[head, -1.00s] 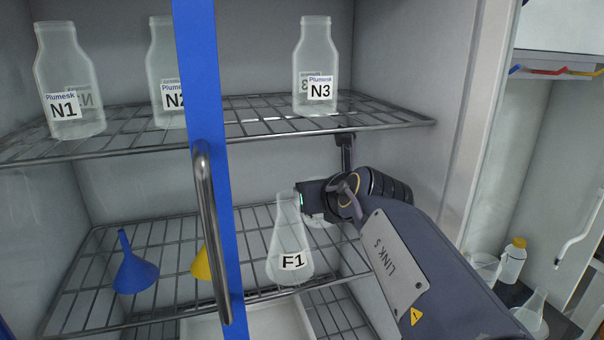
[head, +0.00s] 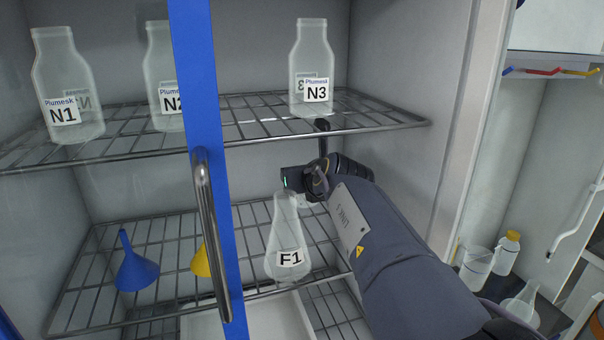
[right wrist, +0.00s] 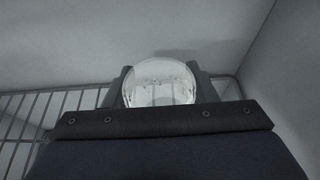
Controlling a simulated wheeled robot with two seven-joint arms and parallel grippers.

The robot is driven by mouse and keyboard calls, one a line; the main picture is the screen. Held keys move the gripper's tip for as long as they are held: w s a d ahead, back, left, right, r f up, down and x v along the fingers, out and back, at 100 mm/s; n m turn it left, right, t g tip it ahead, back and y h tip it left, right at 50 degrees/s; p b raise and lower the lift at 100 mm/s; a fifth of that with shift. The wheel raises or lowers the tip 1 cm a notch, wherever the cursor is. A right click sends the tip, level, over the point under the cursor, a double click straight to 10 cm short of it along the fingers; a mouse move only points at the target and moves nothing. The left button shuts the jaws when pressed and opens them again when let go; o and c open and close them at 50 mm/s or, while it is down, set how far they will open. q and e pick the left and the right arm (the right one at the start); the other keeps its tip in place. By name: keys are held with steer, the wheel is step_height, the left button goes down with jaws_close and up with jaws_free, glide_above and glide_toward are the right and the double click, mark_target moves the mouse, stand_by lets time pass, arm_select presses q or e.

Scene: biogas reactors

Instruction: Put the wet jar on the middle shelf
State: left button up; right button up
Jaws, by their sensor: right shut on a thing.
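My right gripper (head: 303,182) reaches into the cabinet between the upper rack and the rack below it. In the right wrist view a round, clear glass jar (right wrist: 160,84) sits between its two fingers, with drops or specks on it. The gripper is shut on this jar. In the head view the jar is mostly hidden behind the gripper and flask F1. The middle shelf (head: 180,232) is the wire rack holding flask F1. I cannot tell whether the jar touches this rack. My left gripper is not in view.
Flask F1 (head: 283,235) stands close in front of my right gripper. A blue funnel (head: 136,268) and yellow funnel (head: 201,262) are further left. Bottles N1 (head: 66,90), N2 (head: 160,75) and N3 (head: 311,65) stand above. A blue door edge with handle (head: 207,230) crosses the front.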

steer(key=shift+f, duration=0.45)
steer(key=o, duration=1.1)
steer(key=shift+r, duration=0.65)
steer(key=s+d+b, duration=0.1)
steer(key=s, duration=0.3)
steer(key=s+d+b, duration=0.1)
steer(key=s, duration=0.3)
steer(key=s+d+b, duration=0.1)
steer(key=s+d, duration=0.1)
steer(key=s, duration=0.2)
steer(key=shift+s+d+r, duration=0.1)
steer(key=shift+s, duration=0.15)
